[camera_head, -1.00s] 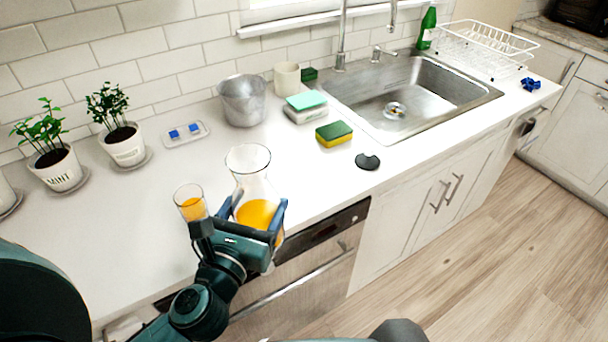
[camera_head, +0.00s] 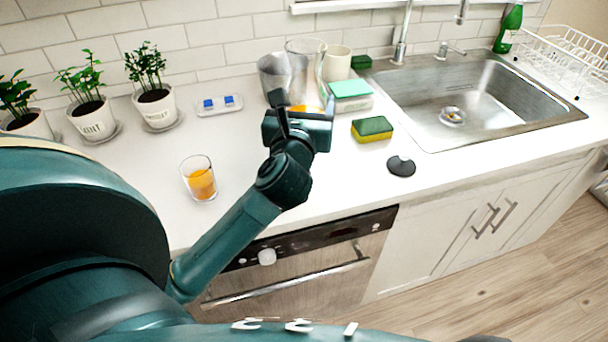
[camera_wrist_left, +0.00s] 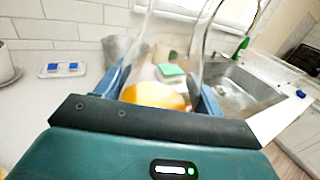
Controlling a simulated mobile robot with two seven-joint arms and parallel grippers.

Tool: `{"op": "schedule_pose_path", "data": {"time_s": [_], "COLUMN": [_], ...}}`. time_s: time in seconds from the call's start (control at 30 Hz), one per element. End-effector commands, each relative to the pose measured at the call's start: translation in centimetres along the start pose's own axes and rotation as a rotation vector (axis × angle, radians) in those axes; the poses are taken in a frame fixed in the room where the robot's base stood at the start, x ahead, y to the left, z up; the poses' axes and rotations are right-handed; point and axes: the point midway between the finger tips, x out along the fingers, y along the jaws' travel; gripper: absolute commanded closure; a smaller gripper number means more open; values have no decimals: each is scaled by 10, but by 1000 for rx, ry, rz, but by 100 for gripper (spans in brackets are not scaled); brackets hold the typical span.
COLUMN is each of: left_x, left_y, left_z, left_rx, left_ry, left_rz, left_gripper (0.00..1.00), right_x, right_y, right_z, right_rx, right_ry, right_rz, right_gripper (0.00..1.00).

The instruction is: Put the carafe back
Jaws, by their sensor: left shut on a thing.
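The glass carafe (camera_head: 304,62) with orange liquid is clear and roughly upright in the head view, in front of the grey metal pot. My left gripper (camera_head: 302,108) is shut on the carafe; its fingers hide most of the lower part. In the left wrist view the carafe's orange liquid (camera_wrist_left: 155,96) shows between the two blue fingers. I cannot tell whether the carafe's base touches the counter. A drinking glass (camera_head: 199,180) with orange liquid stands on the counter, left of the gripper. My right gripper is not in view.
The metal pot (camera_head: 272,78), a cream cup (camera_head: 337,64), a green-topped block (camera_head: 350,92) and a yellow-green sponge (camera_head: 372,129) stand close around the carafe. A dark round piece (camera_head: 401,167) lies near the sink (camera_head: 450,140). Counter room is free around the glass.

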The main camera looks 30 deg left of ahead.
Motion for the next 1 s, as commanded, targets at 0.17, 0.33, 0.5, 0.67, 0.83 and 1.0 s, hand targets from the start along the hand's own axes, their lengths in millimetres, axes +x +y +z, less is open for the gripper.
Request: {"op": "schedule_pose_path", "data": {"time_s": [0.17, 0.33, 0.5, 0.67, 0.83, 1.0], "left_x": [14, 15, 15, 15, 16, 16], "left_y": [6, 8, 8, 8, 8, 7], "left_z": [6, -22, -45, -56, -79, -89], "left_rx": [-1, 4, 4, 2, 2, 1], "left_ry": [-6, -2, -5, -6, -4, -7], "left_rz": [45, 51, 50, 50, 50, 48], "left_gripper": [86, 86, 86, 86, 86, 86], "right_x": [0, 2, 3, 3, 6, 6], "right_y": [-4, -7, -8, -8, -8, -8], "right_z": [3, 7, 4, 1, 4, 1], "right_rx": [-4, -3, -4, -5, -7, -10], "right_ry": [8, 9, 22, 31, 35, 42], "right_rz": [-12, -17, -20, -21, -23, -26], "right_gripper": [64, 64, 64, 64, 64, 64]}}
